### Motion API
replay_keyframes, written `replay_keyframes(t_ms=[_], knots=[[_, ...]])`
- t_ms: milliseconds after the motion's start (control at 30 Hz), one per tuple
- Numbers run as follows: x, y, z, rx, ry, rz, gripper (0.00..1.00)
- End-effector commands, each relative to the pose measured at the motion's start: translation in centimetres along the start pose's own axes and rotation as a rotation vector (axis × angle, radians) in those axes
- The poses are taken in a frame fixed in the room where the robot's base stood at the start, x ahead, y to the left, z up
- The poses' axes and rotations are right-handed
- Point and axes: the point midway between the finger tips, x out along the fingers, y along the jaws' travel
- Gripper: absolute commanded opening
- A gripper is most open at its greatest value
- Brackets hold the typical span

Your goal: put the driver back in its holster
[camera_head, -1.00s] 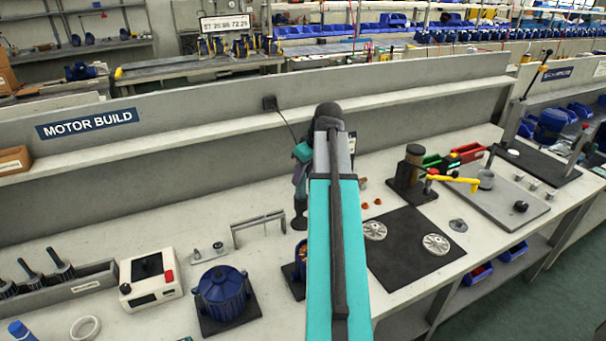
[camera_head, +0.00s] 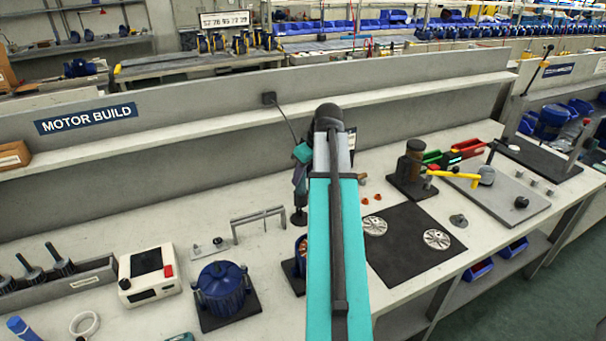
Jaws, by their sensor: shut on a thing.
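A teal and dark tool, which looks like the driver (camera_head: 302,153), stands upright just left of my arm near the back of the bench. A thin dark cord runs from it up to a small black box on the shelf edge. A dark round foot (camera_head: 298,217) shows below it; I cannot tell whether this is part of the driver or of a stand. My teal arm covers the driver's right side. My gripper is hidden behind my arm, so its hold on the driver cannot be seen. I cannot make out the holster for certain.
A silver bracket (camera_head: 258,222), a blue motor housing (camera_head: 222,288) and a white instrument (camera_head: 148,273) stand left of my arm. A black mat (camera_head: 405,262) with metal discs lies right. A yellow-handled press (camera_head: 412,170) stands behind it. The shelf (camera_head: 210,125) runs along the back.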

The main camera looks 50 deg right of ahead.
Motion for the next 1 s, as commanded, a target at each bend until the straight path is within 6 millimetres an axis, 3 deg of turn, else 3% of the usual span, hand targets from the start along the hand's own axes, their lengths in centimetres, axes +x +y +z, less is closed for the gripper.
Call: replay_keyframes(t_ms=[867,900,1000], knots=[[1.4,0.0,0.5,0.000,0.001,0.000,0.00],[1.3,0.0,0.5,0.000,0.001,0.000,0.30],[1.4,0.0,0.5,0.000,0.001,0.000,0.47]])
